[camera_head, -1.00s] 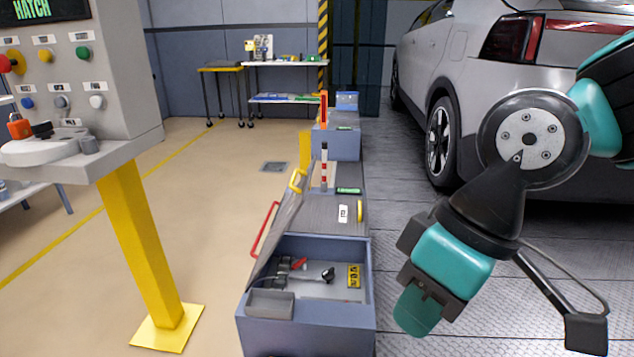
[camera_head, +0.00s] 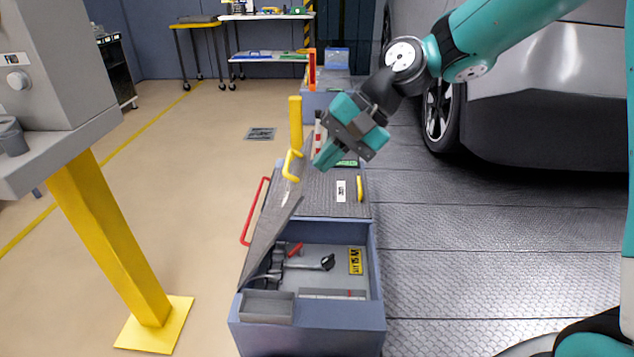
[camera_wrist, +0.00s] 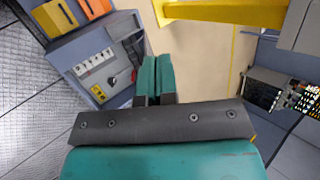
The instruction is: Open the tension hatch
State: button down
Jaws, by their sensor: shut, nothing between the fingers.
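A blue-grey floor box (camera_head: 310,317) stands in the lower middle of the head view with its lid (camera_head: 268,238) raised and tilted to the left. Inside are dark levers, a red part and a yellow label (camera_head: 355,261). Behind it is a closed ribbed cover (camera_head: 325,190) with a white label and yellow handle (camera_head: 360,188). I cannot read which hatch is the tension one. My gripper (camera_head: 322,160) is shut and empty, right of the lid's yellow handle; its fingers also show in the wrist view (camera_wrist: 157,75).
A console (camera_head: 55,135) on a yellow post (camera_head: 112,250) stands at left. A grey car (camera_head: 545,115) is at right behind my arm. Red-white and yellow posts (camera_head: 295,122) rise near the boxes. Tan floor between console and boxes is clear.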

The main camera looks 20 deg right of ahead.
jog(key=w+d+f+m+t+y, duration=0.1)
jog(key=w+d+f+m, duration=0.25)
jog(key=w, duration=0.25)
jog(key=w+d+f+m+y, duration=0.2)
jog(key=w+d+f+m, duration=0.1)
jog(key=w+f+m, duration=0.15)
jog(key=w+d+f+m+t+y, duration=0.3)
jog(key=w+d+f+m, duration=0.2)
jog(key=d+f+m, duration=0.45)
jog(key=r+x, duration=0.1)
jog(key=x, duration=1.1)
jog(key=shift+w+a+r, duration=0.25)
jog(key=shift+a, duration=0.2)
